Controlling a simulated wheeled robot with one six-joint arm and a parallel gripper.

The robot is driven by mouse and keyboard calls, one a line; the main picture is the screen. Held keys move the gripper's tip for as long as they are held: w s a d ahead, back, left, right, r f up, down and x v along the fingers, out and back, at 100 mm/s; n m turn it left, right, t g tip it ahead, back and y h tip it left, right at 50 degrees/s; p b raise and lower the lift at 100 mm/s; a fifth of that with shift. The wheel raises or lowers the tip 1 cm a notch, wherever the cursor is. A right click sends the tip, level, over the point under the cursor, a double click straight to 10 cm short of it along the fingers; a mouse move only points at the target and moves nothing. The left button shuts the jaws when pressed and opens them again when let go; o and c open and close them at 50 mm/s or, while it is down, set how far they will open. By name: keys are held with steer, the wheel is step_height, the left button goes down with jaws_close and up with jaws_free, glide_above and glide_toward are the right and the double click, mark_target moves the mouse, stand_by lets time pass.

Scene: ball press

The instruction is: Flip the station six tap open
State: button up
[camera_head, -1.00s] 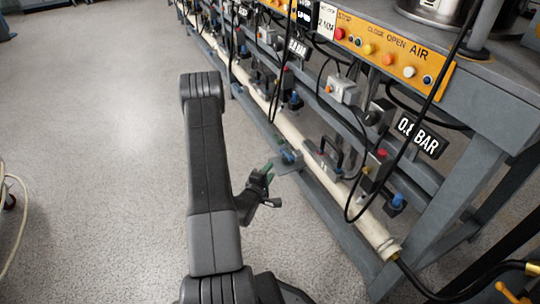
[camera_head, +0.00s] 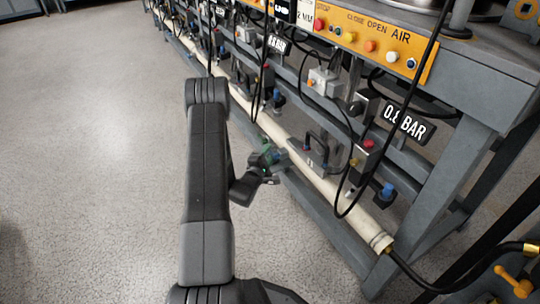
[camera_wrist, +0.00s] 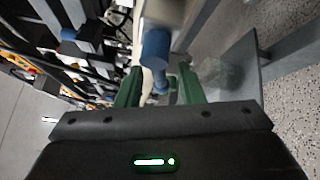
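My gripper (camera_head: 266,160) has two green fingers and reaches in at the low pale pipe along the bench. In the wrist view the gripper (camera_wrist: 159,76) is open, with its fingers apart on either side of a blue part. That blue part (camera_wrist: 156,47) looks like a tap handle and lies just beyond and between the fingertips. I cannot tell whether the fingers touch it. In the head view a bit of blue (camera_head: 279,155) shows at the fingertips, mostly hidden by the gripper. No station number is readable on it, nor whether it is turned open.
The pale pipe (camera_head: 330,190) runs along the grey bench frame (camera_head: 440,195). A grey bracket (camera_head: 312,157), hanging black cables and another blue knob (camera_head: 388,190) are close on the right. A "0.8 BAR" sign (camera_head: 408,124) hangs above. The floor on the left is clear.

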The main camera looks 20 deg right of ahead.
steer(key=shift+w+d, duration=0.45)
steer(key=shift+d, duration=0.1)
jaws_close()
steer(key=shift+b, duration=0.3)
steer(key=shift+m+t+h+b, duration=0.3)
steer(key=shift+m+b, duration=0.2)
steer(key=shift+b, duration=0.45)
steer(key=shift+r+m+h+b, duration=0.3)
steer(key=shift+r+m+h, duration=0.3)
steer(key=shift+m, duration=0.3)
jaws_free()
steer(key=shift+w, duration=0.1)
